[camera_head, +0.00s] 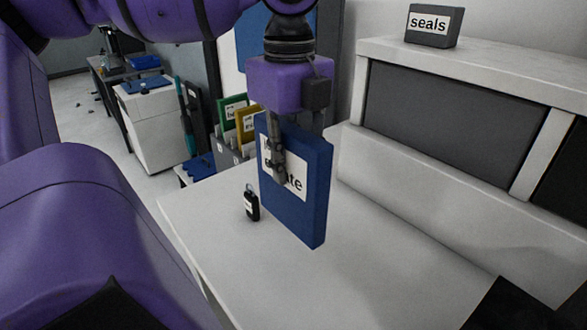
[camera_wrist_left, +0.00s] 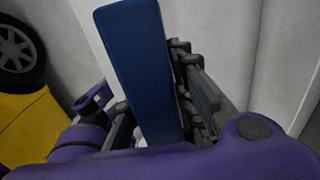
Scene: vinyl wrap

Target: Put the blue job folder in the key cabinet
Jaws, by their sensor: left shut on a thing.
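The blue job folder (camera_head: 312,205) hangs upright above the white counter, with a white label partly covered by a finger. My left gripper (camera_head: 297,145) points down and is shut on the folder near its top, one finger across the label side. In the left wrist view the folder (camera_wrist_left: 138,70) stands between the fingers of the left gripper (camera_wrist_left: 155,105). I cannot tell whether the folder's lower edge touches the counter. No key cabinet can be clearly made out. My right gripper is not in view.
A black key fob (camera_head: 251,203) stands on the white counter (camera_head: 225,265), left of the folder. A file holder with green (camera_head: 230,112) and yellow folders stands behind. A box labelled seals (camera_head: 433,26) sits on the ledge at the right. The counter's front is clear.

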